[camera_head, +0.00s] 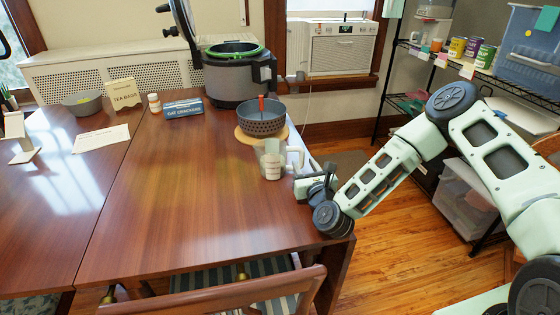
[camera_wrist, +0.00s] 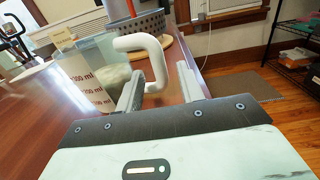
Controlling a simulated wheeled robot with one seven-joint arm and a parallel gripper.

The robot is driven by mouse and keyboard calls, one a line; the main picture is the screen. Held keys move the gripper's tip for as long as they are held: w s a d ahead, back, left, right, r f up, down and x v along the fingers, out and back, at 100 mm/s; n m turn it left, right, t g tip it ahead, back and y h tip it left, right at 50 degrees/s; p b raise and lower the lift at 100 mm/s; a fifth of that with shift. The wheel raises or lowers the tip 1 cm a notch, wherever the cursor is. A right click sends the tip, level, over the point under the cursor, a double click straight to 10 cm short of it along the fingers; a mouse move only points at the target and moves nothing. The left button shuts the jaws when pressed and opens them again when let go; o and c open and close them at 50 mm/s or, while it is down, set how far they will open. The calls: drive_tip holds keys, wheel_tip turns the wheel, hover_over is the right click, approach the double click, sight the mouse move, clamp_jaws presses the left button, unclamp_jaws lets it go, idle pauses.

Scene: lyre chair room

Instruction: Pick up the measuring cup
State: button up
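The measuring cup (camera_head: 270,163) is a clear cup with a pale handle, standing upright near the table's right edge. In the wrist view its body (camera_wrist: 92,88) shows ml markings at the left. Its handle (camera_wrist: 146,43) reaches toward my gripper (camera_wrist: 160,75). The two fingers are apart, one on each side of the handle's outer part. I cannot tell whether either finger touches it. In the head view my gripper (camera_head: 303,180) is low beside the cup, at its right.
A dark colander (camera_head: 262,124) on a round wooden board stands just behind the cup. A large cooker (camera_head: 236,80), a blue cracker box (camera_head: 184,108) and a small bottle (camera_head: 154,103) stand farther back. A wooden chair (camera_head: 230,292) is at the front. The table's middle is clear.

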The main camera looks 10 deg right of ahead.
sight(302, 161)
drive_tip(key=w, duration=0.3)
drive_tip(key=shift+w, duration=0.2)
clamp_jaws()
